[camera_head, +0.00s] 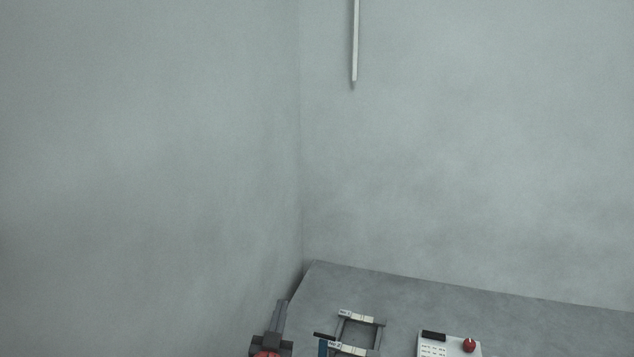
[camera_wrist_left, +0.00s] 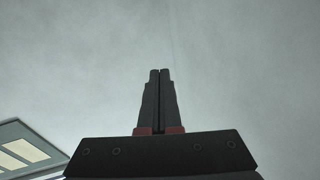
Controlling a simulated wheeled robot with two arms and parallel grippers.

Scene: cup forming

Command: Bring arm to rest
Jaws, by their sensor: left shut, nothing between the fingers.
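My left gripper (camera_head: 283,303) is at the bottom edge of the head view, pointing up the picture, at the left side of the grey table. In the left wrist view its two dark fingers (camera_wrist_left: 160,72) are shut together with nothing between them. A plain grey surface and a pale panel fill the view beyond them. Most of my left arm is below the head view. My right gripper is not in view.
The grey table (camera_head: 560,315) bears a dark frame with white labelled bars (camera_head: 356,316), right of my gripper. Further right is a white control box (camera_head: 433,350) with a red button (camera_head: 469,345). Grey walls (camera_head: 150,150) stand behind. A pale rod (camera_head: 355,40) hangs high.

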